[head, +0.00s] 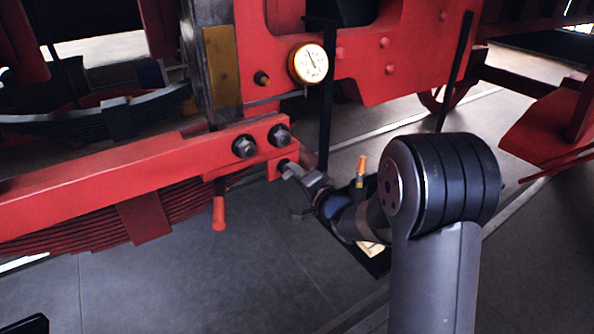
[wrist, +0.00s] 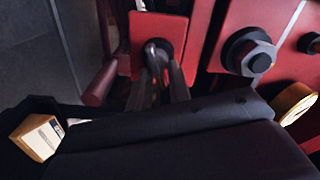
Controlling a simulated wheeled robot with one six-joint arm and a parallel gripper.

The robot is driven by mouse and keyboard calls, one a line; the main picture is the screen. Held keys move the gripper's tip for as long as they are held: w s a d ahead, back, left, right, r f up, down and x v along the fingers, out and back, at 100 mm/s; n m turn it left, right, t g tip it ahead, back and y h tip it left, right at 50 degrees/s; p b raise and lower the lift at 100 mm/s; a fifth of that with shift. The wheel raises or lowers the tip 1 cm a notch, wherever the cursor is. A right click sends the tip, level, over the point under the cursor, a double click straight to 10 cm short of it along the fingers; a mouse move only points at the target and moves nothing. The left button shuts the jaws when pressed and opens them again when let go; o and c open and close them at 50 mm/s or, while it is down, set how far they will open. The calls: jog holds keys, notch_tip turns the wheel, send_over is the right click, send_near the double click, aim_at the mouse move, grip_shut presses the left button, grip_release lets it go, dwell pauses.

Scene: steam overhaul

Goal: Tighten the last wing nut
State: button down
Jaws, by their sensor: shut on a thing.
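My gripper (head: 296,172) reaches in from the right, level with the end of the red beam, in the head view. Its jaws are shut on a small dark wing nut (head: 283,165) at the beam's lower right end. In the wrist view, my gripper (wrist: 160,66) points straight at a small red block, with the metal wing nut (wrist: 158,48) between the fingertips. The fingers hide much of the nut, and its wings cannot be made out clearly. I cannot tell how far it sits on its stud.
Large hex nuts (head: 245,146) (wrist: 250,52) sit close above the gripper. A red handle (head: 219,206) hangs to the left. A round gauge (head: 308,64) is on the red frame above. A brass fitting with an orange top (head: 361,170) stands behind my arm. Grey floor (head: 230,280) is open below.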

jog(key=shift+d+f+m+p, duration=0.1)
jog(key=shift+m+p, duration=0.1)
jog(key=shift+m, duration=0.7)
jog(key=shift+f+m+p, duration=0.1)
jog(key=shift+m+p, duration=0.05)
jog(key=shift+m, duration=0.75)
jog(key=c, duration=1.6)
grip_release()
jog(key=shift+o, duration=0.2)
jog(key=b+v, duration=0.2)
jog(key=v, duration=0.8)
jog(key=shift+s+d, duration=0.2)
jog(key=shift+s, duration=0.15)
